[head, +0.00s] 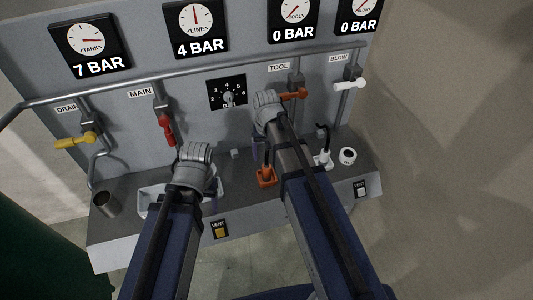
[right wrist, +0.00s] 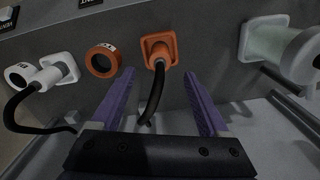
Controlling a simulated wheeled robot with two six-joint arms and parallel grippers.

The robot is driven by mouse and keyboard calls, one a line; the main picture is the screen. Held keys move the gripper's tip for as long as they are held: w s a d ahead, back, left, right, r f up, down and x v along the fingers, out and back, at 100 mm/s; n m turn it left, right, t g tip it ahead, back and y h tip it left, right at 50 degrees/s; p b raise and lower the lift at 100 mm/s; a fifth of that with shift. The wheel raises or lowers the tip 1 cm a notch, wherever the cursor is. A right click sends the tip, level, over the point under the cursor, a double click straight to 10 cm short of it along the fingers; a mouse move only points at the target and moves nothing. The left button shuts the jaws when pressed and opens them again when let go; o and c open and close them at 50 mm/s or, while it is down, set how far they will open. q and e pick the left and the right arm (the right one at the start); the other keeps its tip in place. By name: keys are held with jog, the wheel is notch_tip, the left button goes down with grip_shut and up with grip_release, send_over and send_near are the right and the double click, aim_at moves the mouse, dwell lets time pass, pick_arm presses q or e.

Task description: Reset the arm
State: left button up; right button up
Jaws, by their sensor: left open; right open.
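My left gripper (head: 210,200) is at the front ledge, largely hidden under its own wrist in the head view. My right gripper (head: 260,152) is mostly hidden behind its arm, over the ledge near the orange fitting (head: 265,177). In the right wrist view, the right gripper's two purple fingers (right wrist: 158,85) are spread apart. Nothing is held between them. The orange fitting (right wrist: 158,50), with a black hose, lies beyond and between the fingertips; contact cannot be told.
The panel carries a yellow drain handle (head: 75,140), red main handle (head: 166,130), orange tool handle (head: 292,95) and white blow handle (head: 350,85). A metal cup (head: 106,204), white fitting (head: 323,158) and white ring (head: 347,156) are on the ledge. An orange ring (right wrist: 102,61) is beside the orange fitting.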

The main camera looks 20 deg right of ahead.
dwell(0.4)
jog(key=s+a+n+h, duration=0.1)
jog(key=s+a+n, duration=0.5)
jog(key=s+a, duration=0.4)
jog(key=s, duration=0.4)
jog(key=shift+s+a, duration=0.25)
